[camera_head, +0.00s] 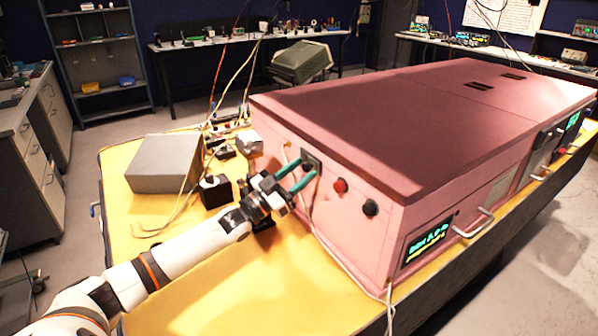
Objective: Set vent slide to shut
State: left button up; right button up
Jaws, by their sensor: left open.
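The pink foam enclosure (333,235) with a darker lid (420,120) stands on the yellow table. A small dark vent slide (311,160) sits on its left-facing end wall, near the top. My left gripper (304,177) reaches in from the left, its teal fingers open and their tips at or just in front of the vent slide. I cannot tell whether they touch it. The fingers partly cover the slide, so its position is unclear. My right gripper is out of view.
A red button (340,185) and a black knob (370,207) sit right of the slide. A pale cable hangs down the end wall. A grey box (165,163) and small black devices stand on the yellow table (215,285), whose front part is clear.

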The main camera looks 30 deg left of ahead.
pick_arm(q)
jog(key=shift+c, duration=0.5)
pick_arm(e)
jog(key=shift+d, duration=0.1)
